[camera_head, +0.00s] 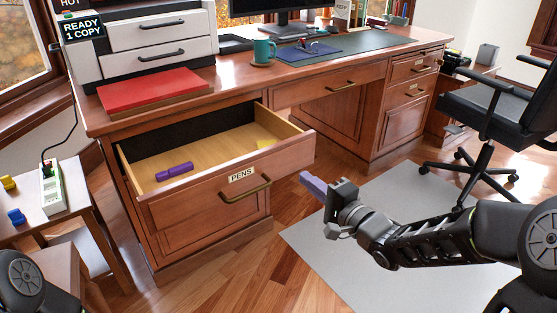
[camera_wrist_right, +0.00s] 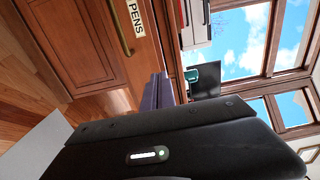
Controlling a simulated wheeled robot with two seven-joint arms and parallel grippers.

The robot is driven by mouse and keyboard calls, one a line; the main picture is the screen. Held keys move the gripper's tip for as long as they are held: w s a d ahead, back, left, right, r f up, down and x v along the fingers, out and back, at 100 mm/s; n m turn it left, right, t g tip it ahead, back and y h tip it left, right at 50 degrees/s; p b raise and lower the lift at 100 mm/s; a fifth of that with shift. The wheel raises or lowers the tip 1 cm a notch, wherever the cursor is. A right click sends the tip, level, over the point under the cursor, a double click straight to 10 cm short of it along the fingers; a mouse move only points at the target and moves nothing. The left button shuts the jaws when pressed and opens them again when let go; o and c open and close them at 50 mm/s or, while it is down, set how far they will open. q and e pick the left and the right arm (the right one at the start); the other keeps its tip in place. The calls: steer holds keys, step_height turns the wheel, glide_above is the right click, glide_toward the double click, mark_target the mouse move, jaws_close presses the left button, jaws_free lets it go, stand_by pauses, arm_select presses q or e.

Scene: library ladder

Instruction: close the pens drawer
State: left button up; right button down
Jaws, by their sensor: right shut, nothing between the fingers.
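The pens drawer (camera_head: 210,192) stands pulled out of the left pedestal of the wooden desk, its front labelled PENS with a brass handle (camera_head: 245,189). In the right wrist view the PENS label (camera_wrist_right: 135,18) and handle (camera_wrist_right: 118,28) show beyond the purple fingers (camera_wrist_right: 157,92). My left gripper is out of view; only part of my left arm shows at lower left.
A printer (camera_head: 140,40) and red folder (camera_head: 150,87) are on the desk, with a teal mug (camera_head: 263,50) and monitor. A small side table (camera_head: 75,205) stands at left. An office chair (camera_head: 500,110) is at right. Floor and a grey mat (camera_head: 345,255) lie before the desk.

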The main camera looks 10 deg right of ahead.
steer(key=b, duration=0.4)
glide_toward(271, 152)
steer(key=x, duration=0.5)
steer(key=shift+w+a+f, duration=0.1)
steer(key=shift+w+f, duration=0.1)
steer(key=shift+w+a+r, duration=0.1)
steer(key=shift+w+a, duration=0.15)
steer(key=shift+w, duration=0.4)
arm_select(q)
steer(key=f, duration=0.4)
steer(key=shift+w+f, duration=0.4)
arm_select(e)
steer(key=shift+w, duration=0.1)
